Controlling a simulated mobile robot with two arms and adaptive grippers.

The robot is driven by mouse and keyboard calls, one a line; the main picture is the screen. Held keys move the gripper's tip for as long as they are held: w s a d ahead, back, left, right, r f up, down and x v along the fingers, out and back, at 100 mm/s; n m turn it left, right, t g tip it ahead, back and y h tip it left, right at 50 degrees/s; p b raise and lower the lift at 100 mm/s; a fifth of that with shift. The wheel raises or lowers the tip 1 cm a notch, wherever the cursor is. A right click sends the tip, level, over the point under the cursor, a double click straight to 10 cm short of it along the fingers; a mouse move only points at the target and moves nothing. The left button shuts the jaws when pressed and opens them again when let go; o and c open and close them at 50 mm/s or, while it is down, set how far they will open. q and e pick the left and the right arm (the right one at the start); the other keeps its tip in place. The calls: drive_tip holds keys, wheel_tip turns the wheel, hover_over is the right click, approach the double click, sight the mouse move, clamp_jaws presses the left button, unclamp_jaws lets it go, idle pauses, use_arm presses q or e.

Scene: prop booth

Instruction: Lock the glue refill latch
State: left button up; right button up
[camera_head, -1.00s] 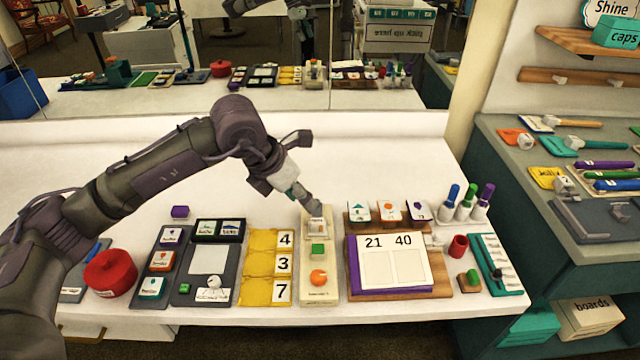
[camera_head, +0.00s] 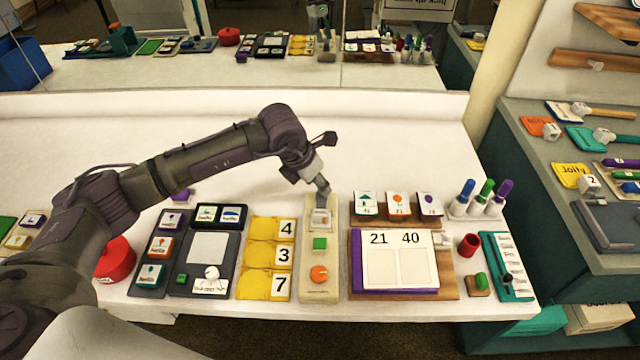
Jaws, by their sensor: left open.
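The glue refill latch seems to be on the tall beige panel (camera_head: 320,287) at the middle front of the white table. My left gripper (camera_head: 321,188) is open and points down over the panel's top end. Its fingertips overlap in this view and hide part of the top fitting. I cannot tell whether they touch it. My right gripper is not in view.
Yellow numbered pockets (camera_head: 264,257) stand close left of the panel. A purple-edged board (camera_head: 394,290) with number cards stands close right. A red pot (camera_head: 116,259) is partly behind my left arm.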

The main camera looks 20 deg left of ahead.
sight(321, 198)
use_arm(q)
drive_tip(key=shift+x, duration=1.45)
clamp_jaws()
